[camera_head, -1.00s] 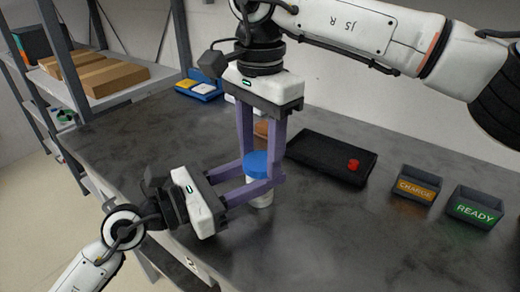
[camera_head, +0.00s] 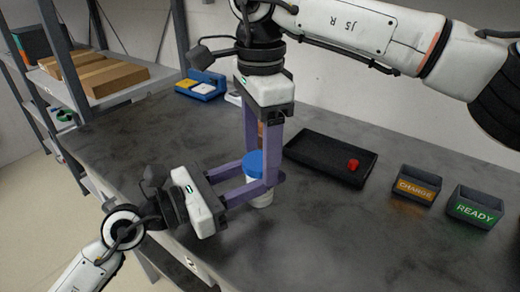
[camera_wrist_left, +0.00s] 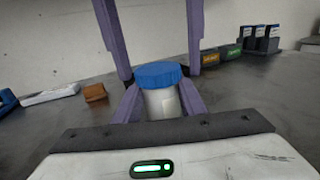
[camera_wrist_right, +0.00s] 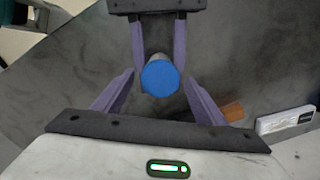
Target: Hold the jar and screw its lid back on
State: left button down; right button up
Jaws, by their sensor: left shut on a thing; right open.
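A white jar (camera_head: 262,198) stands on the dark table with a blue lid (camera_head: 254,163) on its top. The lid also shows in the left wrist view (camera_wrist_left: 158,73) and from above in the right wrist view (camera_wrist_right: 160,77). My left gripper (camera_head: 275,183) is shut around the jar's body from the left, and its fingers flank the jar (camera_wrist_left: 161,103) in the left wrist view. My right gripper (camera_head: 262,165) points down over the lid. It is open, with a finger on either side of the lid and gaps visible in the right wrist view. Whether the lid is fully seated cannot be told.
A black tray (camera_head: 310,168) with a small red piece (camera_head: 353,165) lies right of the jar. Grey bins marked CHARGE (camera_head: 416,186) and READY (camera_head: 474,208) stand further right. A brown block (camera_wrist_left: 95,92) is behind the jar. The front table area is clear.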

jog(key=shift+r, duration=2.3)
jog(key=shift+c, duration=0.4)
jog(key=shift+r+n, duration=1.1)
jog(key=shift+r, duration=0.65)
jog(key=shift+f, duration=4.05)
